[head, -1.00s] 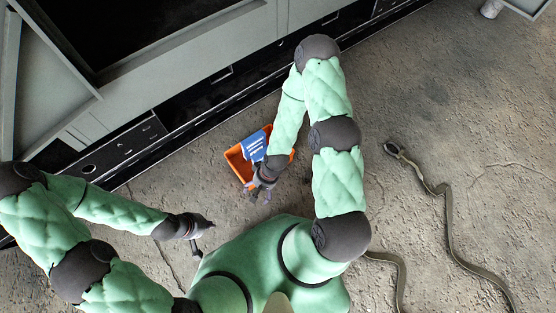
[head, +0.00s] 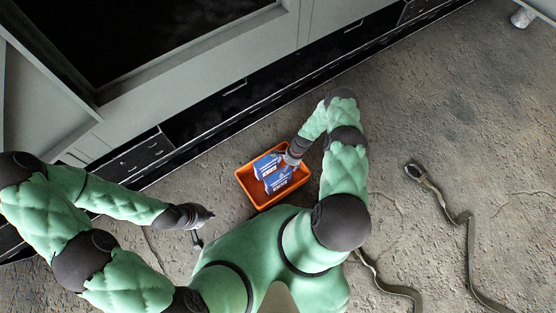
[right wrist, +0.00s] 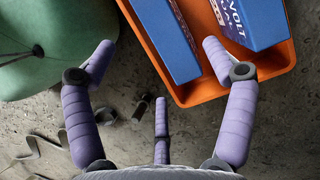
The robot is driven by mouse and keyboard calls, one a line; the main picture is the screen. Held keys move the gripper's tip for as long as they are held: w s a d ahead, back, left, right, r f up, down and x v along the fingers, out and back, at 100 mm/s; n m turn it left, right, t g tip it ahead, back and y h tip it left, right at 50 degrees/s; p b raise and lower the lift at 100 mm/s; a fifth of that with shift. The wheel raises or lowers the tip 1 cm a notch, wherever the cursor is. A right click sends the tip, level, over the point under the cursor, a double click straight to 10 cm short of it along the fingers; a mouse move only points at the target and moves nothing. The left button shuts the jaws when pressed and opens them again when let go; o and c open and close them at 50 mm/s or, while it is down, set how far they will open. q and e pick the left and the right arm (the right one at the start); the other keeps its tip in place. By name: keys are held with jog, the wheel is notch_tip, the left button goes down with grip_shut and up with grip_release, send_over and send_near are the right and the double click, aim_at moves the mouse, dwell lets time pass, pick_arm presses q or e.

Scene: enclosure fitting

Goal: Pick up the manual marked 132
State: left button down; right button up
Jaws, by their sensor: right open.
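Two blue manuals with white print stand in an orange crate (head: 245,187) on the floor in the head view: one at upper left (head: 264,166), one at lower right (head: 278,181). I cannot read 132 on either. In the right wrist view, the near manual (right wrist: 166,38) and the other manual (right wrist: 245,18) show inside the crate (right wrist: 265,68). My right gripper (right wrist: 157,58) is open, its fingers spread at the crate's edge, with nothing held. In the head view it is at the crate's upper right, partly hidden. My left gripper (head: 204,225) is empty, its fingers apart, left of the crate.
A long snake-like thing (head: 452,215) lies on the floor at right. Grey and black cabinets (head: 220,105) run along the upper left. A pale cylindrical object (head: 522,17) is at the top right.

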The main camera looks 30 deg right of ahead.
aim_at(278, 180)
jog(key=shift+b+x, duration=0.45)
jog(key=shift+x, duration=1.05)
jog(key=b+x, duration=0.1)
jog(key=x, duration=0.1)
jog(key=b+x, duration=0.1)
jog(key=x, duration=0.2)
jog(key=shift+w+a+r+b, duration=0.1)
jog(key=shift+a+r+b, duration=0.05)
jog(key=shift+a+b, duration=0.2)
jog(key=shift+f, duration=0.25)
grip_shut()
